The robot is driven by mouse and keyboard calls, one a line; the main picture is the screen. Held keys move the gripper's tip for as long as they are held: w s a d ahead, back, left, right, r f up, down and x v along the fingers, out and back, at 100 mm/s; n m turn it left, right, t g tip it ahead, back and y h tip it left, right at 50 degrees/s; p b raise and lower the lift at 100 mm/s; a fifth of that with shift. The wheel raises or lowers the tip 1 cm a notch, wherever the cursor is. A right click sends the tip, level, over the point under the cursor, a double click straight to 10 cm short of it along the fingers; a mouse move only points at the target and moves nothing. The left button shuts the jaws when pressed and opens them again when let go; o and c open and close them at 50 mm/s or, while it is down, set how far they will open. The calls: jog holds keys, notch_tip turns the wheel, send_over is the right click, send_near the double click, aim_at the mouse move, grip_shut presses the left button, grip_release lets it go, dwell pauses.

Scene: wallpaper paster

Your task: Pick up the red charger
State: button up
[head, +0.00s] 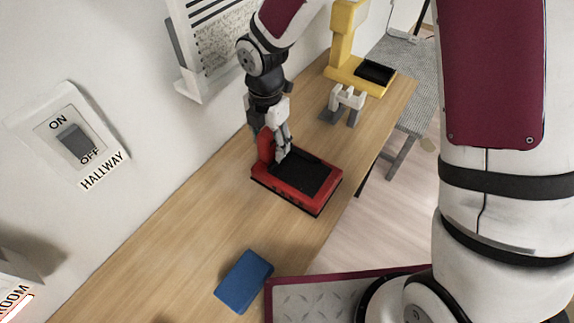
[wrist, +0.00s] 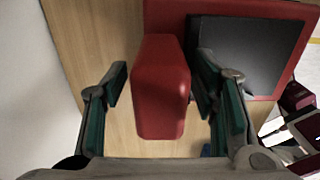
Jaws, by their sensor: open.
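The red charger (head: 292,188) stands on the wooden table, with a flat base, a black pad on top and an upright red post at its left end. My gripper (head: 273,144) is at the post, pointing down. In the wrist view the charger's red post (wrist: 161,88) stands between the two open fingers of my gripper (wrist: 160,90). A gap shows between the left finger and the post. The right finger is close to the post, and I cannot tell whether it touches. The black pad (wrist: 245,55) lies beyond the right finger.
A yellow charger-like stand (head: 345,60) and a small grey-white object (head: 345,103) are farther back on the table (head: 190,235). A blue block (head: 243,281) lies near the front. The wall with a light switch (head: 73,140) and a paper holder (head: 215,45) borders the left side.

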grip_shut()
jog(key=shift+r, duration=0.1)
dwell(0.4)
